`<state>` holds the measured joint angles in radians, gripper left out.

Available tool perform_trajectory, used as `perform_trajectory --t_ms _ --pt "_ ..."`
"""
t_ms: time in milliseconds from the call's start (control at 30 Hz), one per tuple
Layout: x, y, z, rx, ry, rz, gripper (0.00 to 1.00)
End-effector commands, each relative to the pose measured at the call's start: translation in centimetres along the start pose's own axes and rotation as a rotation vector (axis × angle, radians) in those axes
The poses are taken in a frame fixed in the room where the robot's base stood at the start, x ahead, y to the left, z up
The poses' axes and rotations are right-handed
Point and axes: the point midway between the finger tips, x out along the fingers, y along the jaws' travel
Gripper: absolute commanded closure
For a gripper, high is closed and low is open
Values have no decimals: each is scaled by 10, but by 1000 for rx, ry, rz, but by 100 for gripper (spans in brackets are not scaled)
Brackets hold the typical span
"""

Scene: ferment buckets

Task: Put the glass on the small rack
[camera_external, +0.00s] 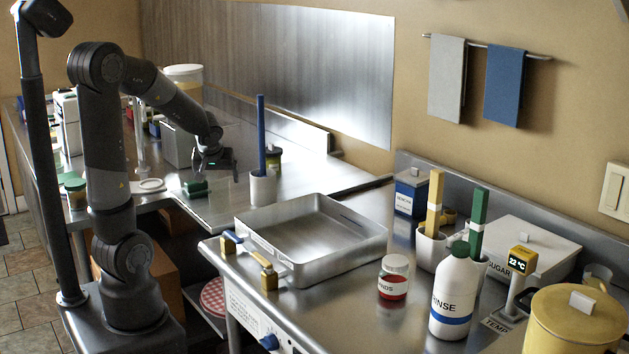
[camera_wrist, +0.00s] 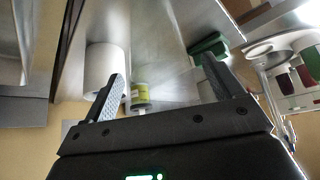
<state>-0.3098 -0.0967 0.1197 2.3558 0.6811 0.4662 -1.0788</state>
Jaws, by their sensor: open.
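My gripper (camera_external: 214,168) is over the far steel counter, near a green block (camera_external: 195,188) and a white cup (camera_external: 262,188) holding a blue stick. In the wrist view my gripper (camera_wrist: 165,70) has its fingers apart with nothing held between them. The white cup (camera_wrist: 102,64) shows behind the left finger and the green block (camera_wrist: 208,46) behind the right one. I cannot make out the small rack for certain.
A yellow-green jar (camera_wrist: 140,95) stands beyond the fingers. A steel tray (camera_external: 315,240) sits on the near counter, with a rinse bottle (camera_external: 453,295), a red-labelled jar (camera_external: 393,278) and a yellow pot (camera_external: 575,320) to its right.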

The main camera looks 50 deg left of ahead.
Motion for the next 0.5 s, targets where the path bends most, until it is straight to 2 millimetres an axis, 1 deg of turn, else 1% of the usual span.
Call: perform_trajectory --t_ms 33,100,300,400,500 --pt "-10 0 -1 0 4 3 14" --pt "-22 0 -1 0 4 3 14" --pt "-52 0 0 1 2 3 14" --pt "-62 0 0 0 2 2 14" --pt "-68 0 0 0 0 1 14"
